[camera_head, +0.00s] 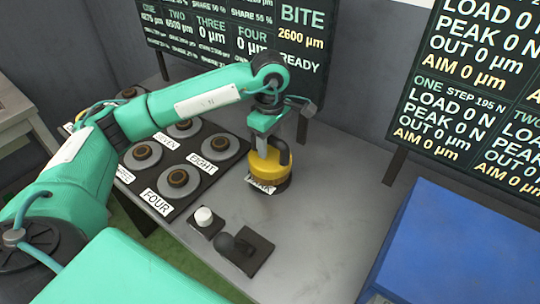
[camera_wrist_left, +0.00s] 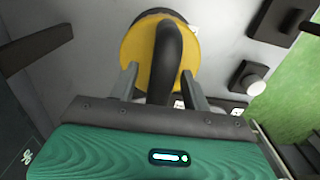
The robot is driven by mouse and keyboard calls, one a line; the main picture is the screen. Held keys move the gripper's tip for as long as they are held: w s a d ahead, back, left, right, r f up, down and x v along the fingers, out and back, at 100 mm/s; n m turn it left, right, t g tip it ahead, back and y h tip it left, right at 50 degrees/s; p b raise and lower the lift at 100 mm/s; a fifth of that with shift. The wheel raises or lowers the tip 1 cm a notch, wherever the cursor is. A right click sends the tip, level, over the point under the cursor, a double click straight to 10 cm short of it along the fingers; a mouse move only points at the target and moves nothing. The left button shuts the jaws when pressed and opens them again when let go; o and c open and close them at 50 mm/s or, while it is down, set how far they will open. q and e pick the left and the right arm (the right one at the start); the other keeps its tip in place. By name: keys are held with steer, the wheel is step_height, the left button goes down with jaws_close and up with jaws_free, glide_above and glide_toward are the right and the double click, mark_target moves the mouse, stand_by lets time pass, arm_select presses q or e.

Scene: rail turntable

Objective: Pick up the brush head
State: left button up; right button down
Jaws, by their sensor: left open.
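The brush head is a round yellow body (camera_head: 270,174) with a dark curved handle on top, standing on the grey table. A white label lies partly under its near side. In the left wrist view the yellow body (camera_wrist_left: 135,47) is at the top centre, with the black handle (camera_wrist_left: 168,50) arching toward me. My left gripper (camera_head: 268,140) is directly above it, pointing down. In the wrist view its open fingers (camera_wrist_left: 160,82) stand on either side of the handle, with visible gaps. Whether the fingers touch it is not clear. My right gripper is not in view.
Round grey discs with brown centres (camera_head: 180,180) stand on dark numbered plates left of the brush head. A white knob (camera_head: 204,216) and a black lever on a plate (camera_head: 248,252) are in front. A blue surface (camera_head: 460,250) is at right. Screens (camera_head: 230,35) stand behind.

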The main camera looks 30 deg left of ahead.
arm_select(q)
steer(key=shift+f, duration=0.75)
jaws_close()
steer(key=shift+w+r, duration=0.1)
steer(key=shift+r, duration=0.05)
